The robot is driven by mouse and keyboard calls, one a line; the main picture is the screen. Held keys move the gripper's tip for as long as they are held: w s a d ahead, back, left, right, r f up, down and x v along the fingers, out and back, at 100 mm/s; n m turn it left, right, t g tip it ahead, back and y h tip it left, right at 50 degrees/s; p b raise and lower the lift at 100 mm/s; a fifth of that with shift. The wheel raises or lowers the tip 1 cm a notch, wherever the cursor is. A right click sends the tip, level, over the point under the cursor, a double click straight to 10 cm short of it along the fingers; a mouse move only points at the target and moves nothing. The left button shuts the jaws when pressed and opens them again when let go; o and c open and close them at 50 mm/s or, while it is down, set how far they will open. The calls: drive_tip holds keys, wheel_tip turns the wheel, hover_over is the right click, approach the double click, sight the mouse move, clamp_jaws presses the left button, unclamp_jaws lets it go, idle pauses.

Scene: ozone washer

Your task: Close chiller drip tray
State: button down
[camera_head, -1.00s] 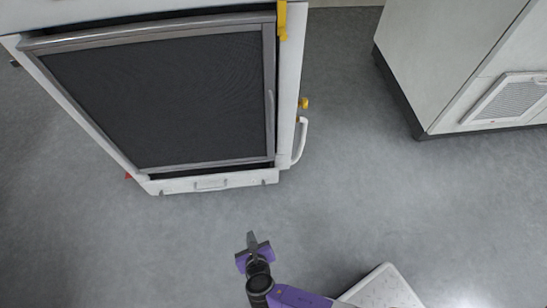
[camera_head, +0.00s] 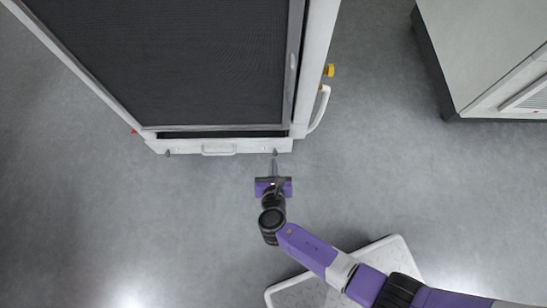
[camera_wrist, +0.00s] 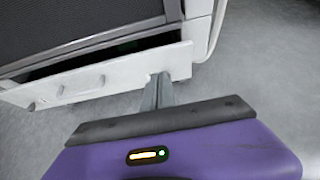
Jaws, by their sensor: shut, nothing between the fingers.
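The drip tray (camera_head: 180,147) is a low white drawer front with a small central handle at the foot of the chiller (camera_head: 185,60). It stands out a little, with a dark gap (camera_head: 225,134) behind its top edge. The tray front also shows in the wrist view (camera_wrist: 125,72). My gripper (camera_head: 275,158) is shut and empty, with its fingertips at the right end of the tray front. In the wrist view the fingers (camera_wrist: 158,82) overlap the tray's right end; I cannot tell whether they touch it.
A white curved handle (camera_head: 320,108) and a yellow knob (camera_head: 329,70) stick out on the chiller's right side. A grey-white cabinet (camera_head: 480,50) stands at the upper right. The grey floor between them is clear.

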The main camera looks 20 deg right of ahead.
sight(273, 141)
drive_tip(key=x, duration=0.1)
drive_tip(key=b+x, duration=0.1)
drive_tip(key=x, duration=0.1)
drive_tip(key=r+b+x, duration=0.1)
drive_tip(key=x, duration=0.1)
drive_tip(key=shift+w+d+f, duration=0.15)
drive_tip(key=shift+w+f, duration=0.05)
drive_tip(key=shift+w, duration=0.3)
drive_tip(key=shift+w+d+r, duration=0.1)
drive_tip(key=shift+w+d, duration=0.15)
drive_tip(key=shift+w, duration=0.5)
drive_tip(key=shift+w+d, duration=0.2)
drive_tip(key=shift+w, duration=0.4)
drive_tip(key=shift+w+d, duration=0.25)
drive_tip(key=shift+w, duration=0.4)
